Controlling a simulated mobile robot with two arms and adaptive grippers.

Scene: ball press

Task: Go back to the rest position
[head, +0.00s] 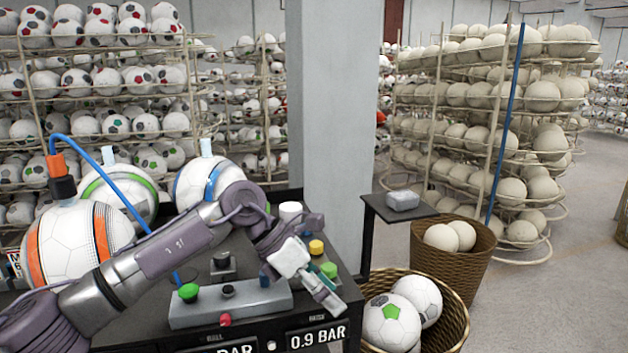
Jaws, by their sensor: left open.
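My left arm reaches in from the lower left across the black press table (345,262). My left gripper (327,296) is open and empty, over the table's right front part, pointing down and right. It is close to a yellow button (316,247) and a green button (329,270). A grey control box (262,303) with a green knob (188,292) and a red button (225,319) lies left of the gripper. Whether the gripper touches anything cannot be told. My right gripper is out of view.
Balls with orange (75,240), green (125,190) and blue (200,180) stripes stand at the left. A wicker basket of balls (455,325) is right of the table, a second basket (472,268) behind it. A grey pillar (335,120) rises behind. Floor at right is free.

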